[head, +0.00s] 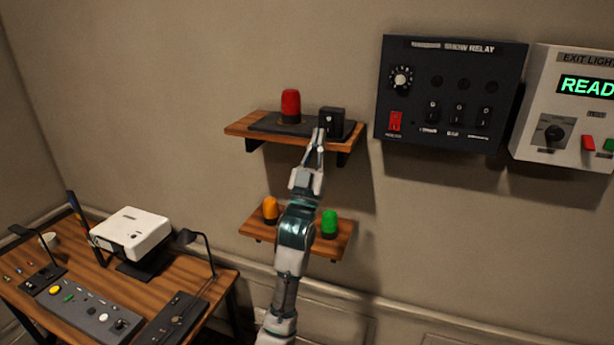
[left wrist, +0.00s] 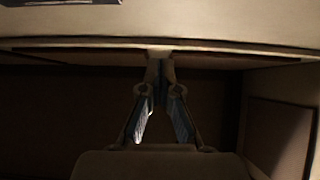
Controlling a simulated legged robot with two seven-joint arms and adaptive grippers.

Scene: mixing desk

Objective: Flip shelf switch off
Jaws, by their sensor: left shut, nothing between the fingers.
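The shelf switch is a small black box (head: 332,121) on the right part of the upper wooden shelf (head: 240,129), in the head view. Its lever or rocker position is too small to tell. My left gripper (head: 321,133) is shut and empty, with its fingertips at the front of the black box. I cannot tell whether they touch it. In the left wrist view the closed fingers (left wrist: 160,62) reach up to a pale horizontal edge, and the switch itself cannot be made out. My right gripper is not in view.
A red lamp (head: 290,105) stands left of the switch box on a dark base. A lower shelf (head: 257,229) holds an orange lamp (head: 270,208) and a green lamp (head: 330,223) beside my arm. A black relay panel (head: 450,95) hangs close on the right.

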